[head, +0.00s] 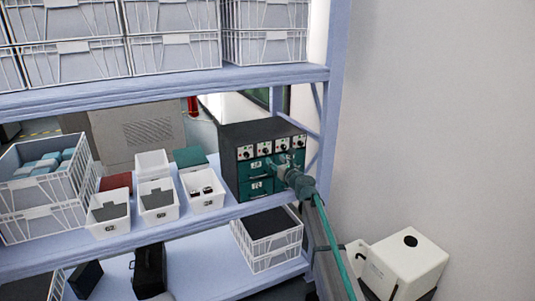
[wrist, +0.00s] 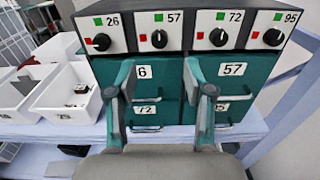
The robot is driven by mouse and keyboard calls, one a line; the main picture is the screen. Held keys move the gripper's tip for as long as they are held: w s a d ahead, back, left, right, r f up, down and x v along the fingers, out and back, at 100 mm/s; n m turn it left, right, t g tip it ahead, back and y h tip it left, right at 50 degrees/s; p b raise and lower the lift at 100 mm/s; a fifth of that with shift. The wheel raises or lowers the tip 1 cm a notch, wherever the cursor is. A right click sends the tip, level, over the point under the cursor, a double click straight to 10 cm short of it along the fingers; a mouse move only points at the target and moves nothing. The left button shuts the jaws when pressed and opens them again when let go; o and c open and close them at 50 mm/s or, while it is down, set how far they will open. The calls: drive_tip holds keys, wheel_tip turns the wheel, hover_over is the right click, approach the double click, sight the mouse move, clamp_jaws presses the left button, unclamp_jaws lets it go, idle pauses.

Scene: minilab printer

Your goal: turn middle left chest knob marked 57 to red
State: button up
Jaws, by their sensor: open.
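The dark chest (head: 233,140) with green drawers stands on the shelf. Its top row has several black knobs on white plates marked 26, 57, 72 and 95. The knob marked 57 (wrist: 159,39) is second from left, with a green square above it and a red square to its left. In the head view this knob (head: 264,150) is tiny. My gripper (wrist: 158,76) is open and empty, its fingertips below the knob 57, in front of the drawers. In the head view my gripper (head: 276,166) is at the chest front.
Knob 26 (wrist: 101,42) and knob 72 (wrist: 218,38) flank knob 57. White bins (head: 157,203) stand left of the chest. A shelf post (head: 331,110) rises close on the right. Wire crates (head: 265,247) sit below, and a white box (head: 405,262) stands lower right.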

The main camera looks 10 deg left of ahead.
sight(266, 152)
drive_tip(key=p+x, duration=0.1)
drive_tip(key=x, duration=0.7)
drive_tip(key=shift+s, duration=0.1)
drive_tip(key=shift+c, duration=0.3)
clamp_jaws()
